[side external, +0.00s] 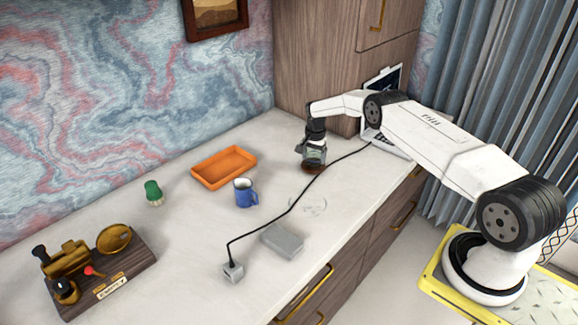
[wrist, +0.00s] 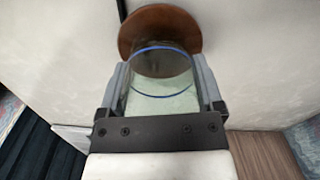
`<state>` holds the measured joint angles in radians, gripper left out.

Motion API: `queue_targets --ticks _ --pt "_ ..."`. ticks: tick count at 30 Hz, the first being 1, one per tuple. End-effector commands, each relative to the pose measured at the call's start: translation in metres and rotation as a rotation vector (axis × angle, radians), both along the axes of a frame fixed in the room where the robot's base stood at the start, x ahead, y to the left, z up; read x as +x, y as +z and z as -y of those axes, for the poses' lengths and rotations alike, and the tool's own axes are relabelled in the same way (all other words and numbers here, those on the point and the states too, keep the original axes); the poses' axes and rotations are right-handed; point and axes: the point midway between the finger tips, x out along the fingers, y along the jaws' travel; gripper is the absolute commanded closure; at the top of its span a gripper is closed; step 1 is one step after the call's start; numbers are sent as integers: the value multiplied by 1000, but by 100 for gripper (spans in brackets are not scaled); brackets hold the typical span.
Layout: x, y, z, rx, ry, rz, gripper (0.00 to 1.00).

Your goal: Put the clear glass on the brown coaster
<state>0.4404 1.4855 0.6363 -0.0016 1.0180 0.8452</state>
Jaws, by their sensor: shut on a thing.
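The clear glass (wrist: 160,95) with a blue ring is between the two grey fingers of my gripper (wrist: 165,92) in the wrist view. My gripper (side external: 314,153) is shut on it, and in the side view it points down over the desk. The round brown coaster (wrist: 160,17) shows beyond the glass in the wrist view, partly seen through it. In the side view a thin part of the coaster (side external: 312,171) shows right under the glass (side external: 314,158). I cannot tell whether the glass touches the coaster.
A black cable (side external: 284,213) runs past the coaster to a small grey block (side external: 233,272). A laptop (side external: 382,137) is behind my arm. A faint outline (side external: 308,205) lies in front.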

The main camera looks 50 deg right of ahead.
Motion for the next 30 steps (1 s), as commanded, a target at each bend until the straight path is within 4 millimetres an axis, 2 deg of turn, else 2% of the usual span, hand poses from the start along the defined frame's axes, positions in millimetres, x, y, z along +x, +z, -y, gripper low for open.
queue_targets --ticks 6,7,8,22,30 --pt "0 -3 0 0 0 0 81" --pt "0 -3 0 0 0 0 9" --pt "0 -3 0 0 0 0 0" --pt "0 2 0 0 0 0 0" --pt "1 25 0 -1 0 1 0"
